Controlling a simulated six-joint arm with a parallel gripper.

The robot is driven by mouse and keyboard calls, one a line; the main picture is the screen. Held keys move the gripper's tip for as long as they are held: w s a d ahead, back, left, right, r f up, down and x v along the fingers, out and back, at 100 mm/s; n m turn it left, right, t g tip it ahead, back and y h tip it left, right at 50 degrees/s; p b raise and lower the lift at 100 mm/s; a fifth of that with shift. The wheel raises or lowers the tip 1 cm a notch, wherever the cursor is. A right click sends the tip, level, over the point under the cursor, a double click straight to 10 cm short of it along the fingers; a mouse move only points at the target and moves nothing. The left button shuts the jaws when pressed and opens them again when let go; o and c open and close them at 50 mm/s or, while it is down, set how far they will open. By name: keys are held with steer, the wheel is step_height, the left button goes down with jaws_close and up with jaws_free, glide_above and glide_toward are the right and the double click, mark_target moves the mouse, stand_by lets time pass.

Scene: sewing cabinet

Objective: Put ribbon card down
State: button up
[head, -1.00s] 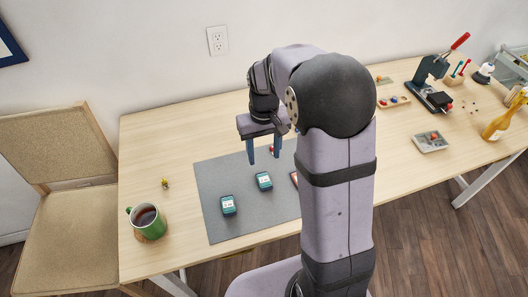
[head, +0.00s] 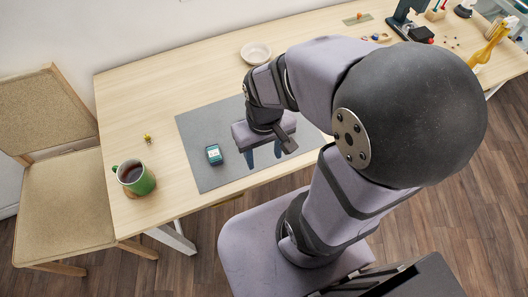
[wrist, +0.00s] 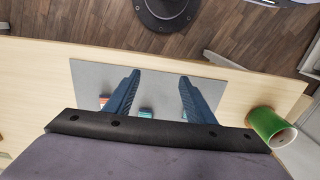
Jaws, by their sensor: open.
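A teal box-like item with a pale label (head: 214,155) lies on the grey mat (head: 197,178) in the head view. My gripper (head: 264,154) is over the mat to its right, fingers pointing down, open. In the wrist view the open fingers (wrist: 160,76) have nothing held between their tips. A teal item (wrist: 147,113) shows low between the fingers there, partly hidden by my gripper. A red-orange item (wrist: 103,99) lies beside the left finger. I cannot tell which of these, if any, is the ribbon card.
A green mug (head: 135,178) stands on a coaster at the table's left, with a small yellow item (head: 147,139) behind it. A white bowl (head: 256,52) is at the back. A press (head: 408,20) and a yellow bottle (head: 489,42) are at the right. A chair stands left.

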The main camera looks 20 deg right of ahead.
mark_target(255, 156)
stand_by(0.4)
